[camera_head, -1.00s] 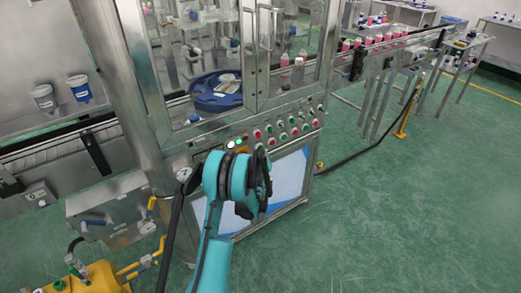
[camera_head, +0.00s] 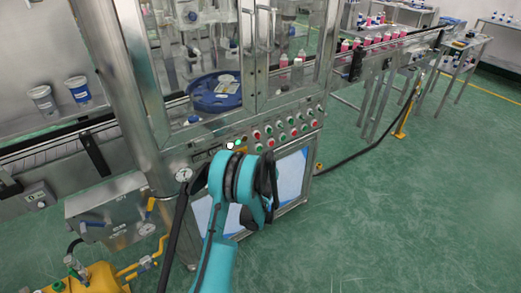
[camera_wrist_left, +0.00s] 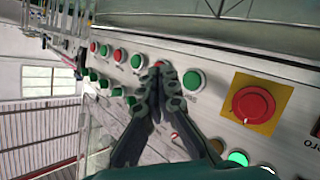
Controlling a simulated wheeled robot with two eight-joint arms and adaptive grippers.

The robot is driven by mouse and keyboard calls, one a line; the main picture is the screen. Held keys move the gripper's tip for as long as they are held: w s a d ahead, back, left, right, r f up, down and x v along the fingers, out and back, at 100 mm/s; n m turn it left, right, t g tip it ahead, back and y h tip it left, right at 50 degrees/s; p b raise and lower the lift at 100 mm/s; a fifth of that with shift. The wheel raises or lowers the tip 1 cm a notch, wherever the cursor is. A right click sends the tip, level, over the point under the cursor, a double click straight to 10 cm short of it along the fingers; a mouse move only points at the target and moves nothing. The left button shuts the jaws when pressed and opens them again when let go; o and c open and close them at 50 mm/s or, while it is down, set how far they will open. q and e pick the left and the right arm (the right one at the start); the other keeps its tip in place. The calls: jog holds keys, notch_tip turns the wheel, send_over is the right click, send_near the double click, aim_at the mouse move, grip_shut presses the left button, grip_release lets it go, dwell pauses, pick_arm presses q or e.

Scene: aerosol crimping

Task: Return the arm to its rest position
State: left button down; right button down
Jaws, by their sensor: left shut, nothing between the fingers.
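My teal left arm (camera_head: 222,215) comes up from the bottom of the head view, in front of the machine's button panel. Its gripper is mostly hidden behind the arm's own wrist there. In the left wrist view my left gripper (camera_wrist_left: 159,72) shows with its two dark fingers together and nothing between them. The fingertips overlap the row of buttons in the picture, near a green button (camera_wrist_left: 193,80); I cannot tell the gap to the panel. My right gripper is in neither view.
The steel filling machine with a control panel (camera_head: 283,130) stands close ahead. A red emergency knob (camera_wrist_left: 252,104) sits on a yellow plate. A blue turntable (camera_head: 214,92) is behind the glass. Pink bottles (camera_head: 368,40) stand on the conveyor.

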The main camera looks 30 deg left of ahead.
pick_arm(q)
jog(key=s+d+r+m+g+h, duration=0.3)
jog(key=s+d+r+m, duration=0.1)
jog(key=s+d+r, duration=0.85)
jog(key=s+d+m+g+h, duration=0.1)
jog(key=s+d, duration=0.3)
jog(key=s, duration=0.4)
jog(key=s+d+r+m+g+h, duration=0.1)
jog(key=s+d+m, duration=0.2)
jog(key=s+d, duration=0.2)
jog(key=s+d+m+g+h, duration=0.1)
jog(key=s+d, duration=0.3)
jog(key=s, duration=0.7)
jog(key=shift+s+d+r+m, duration=0.2)
jog(key=shift+s+r+m, duration=0.1)
jog(key=shift+m, duration=0.4)
